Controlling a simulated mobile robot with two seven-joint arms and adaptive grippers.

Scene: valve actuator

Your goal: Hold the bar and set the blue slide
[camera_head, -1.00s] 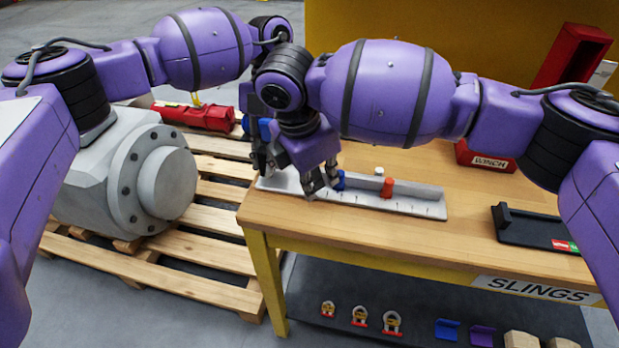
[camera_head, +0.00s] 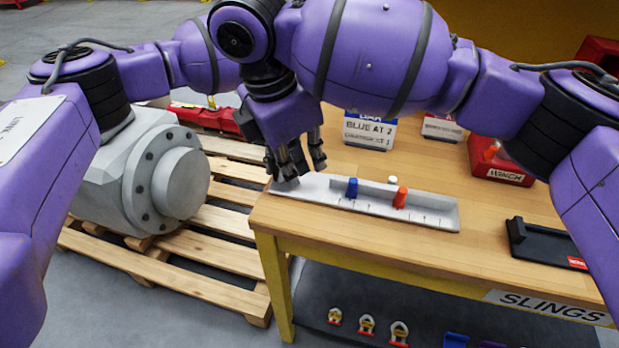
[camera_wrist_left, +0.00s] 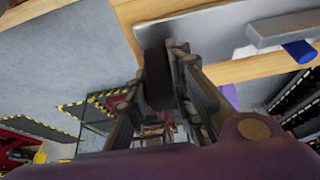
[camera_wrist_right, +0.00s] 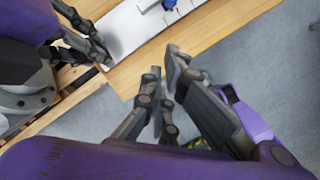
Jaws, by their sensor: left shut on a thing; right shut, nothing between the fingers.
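The pale grey bar (camera_head: 430,217) lies along the table's front edge, with marks on its front strip and a raised rail behind. The blue slide (camera_head: 352,188) stands upright left of the bar's middle; an orange slide (camera_head: 400,197) stands to its right. The blue slide also shows in the left wrist view (camera_wrist_left: 300,51). My left gripper (camera_head: 284,172) is shut on the bar's left end; its fingertips are partly hidden. My right gripper (camera_head: 316,152) is shut and empty, above and left of the blue slide, apart from it.
A sign (camera_head: 369,131) behind the bar reads "BLUE AT 2"; its lower line is blurred. A white peg (camera_head: 392,181) stands behind the orange slide. A red winch box (camera_head: 500,165) and black tray (camera_head: 545,243) are to the right. My two grippers are close together.

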